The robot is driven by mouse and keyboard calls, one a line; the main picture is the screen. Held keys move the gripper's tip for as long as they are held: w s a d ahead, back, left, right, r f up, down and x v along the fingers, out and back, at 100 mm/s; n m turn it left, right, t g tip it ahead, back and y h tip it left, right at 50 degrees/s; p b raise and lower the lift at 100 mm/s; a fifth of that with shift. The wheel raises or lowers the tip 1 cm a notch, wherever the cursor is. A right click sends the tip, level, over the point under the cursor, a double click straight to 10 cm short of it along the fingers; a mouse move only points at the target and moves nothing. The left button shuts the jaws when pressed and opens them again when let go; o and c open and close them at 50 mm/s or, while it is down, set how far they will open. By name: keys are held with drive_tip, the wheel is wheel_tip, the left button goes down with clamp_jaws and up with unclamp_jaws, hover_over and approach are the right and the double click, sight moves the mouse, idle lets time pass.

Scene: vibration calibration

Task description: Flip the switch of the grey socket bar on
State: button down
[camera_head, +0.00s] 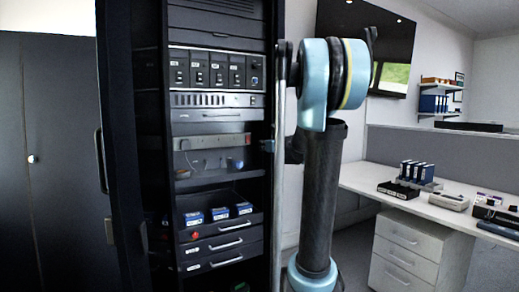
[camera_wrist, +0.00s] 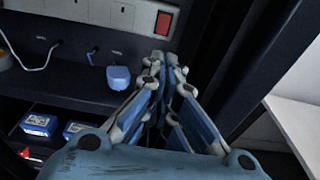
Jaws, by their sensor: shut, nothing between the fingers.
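The grey socket bar (camera_head: 212,142) is mounted across the open rack in the head view. In the wrist view its right end (camera_wrist: 115,14) shows at the top, with a red rocker switch (camera_wrist: 163,20) near that end. I cannot tell which way the rocker is tilted. My gripper (camera_wrist: 165,57) is shut and empty in the wrist view. Its fingertips are just below the red switch in the picture; I cannot tell whether they touch the bar. In the head view my gripper's fingers are not clear behind my arm.
A white cable (camera_wrist: 32,62) and a blue plug (camera_wrist: 118,77) are below the bar. Blue-and-white boxes (camera_head: 220,213) stand in a lower drawer. The rack's dark right upright (camera_wrist: 232,75) is close beside my gripper. A white desk (camera_head: 430,200) stands to the right.

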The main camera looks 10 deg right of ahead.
drive_tip(key=x, duration=1.2)
drive_tip(key=shift+w, duration=0.4)
drive_tip(key=shift+a+f, duration=0.1)
drive_tip(key=shift+a, duration=0.1)
drive_tip(key=shift+w, duration=0.25)
drive_tip(key=s+d+f, duration=0.1)
drive_tip(key=s+d, duration=0.1)
drive_tip(key=s, duration=0.4)
drive_tip(key=s+d+f, duration=0.1)
drive_tip(key=s+d, duration=0.2)
drive_tip(key=s, duration=0.4)
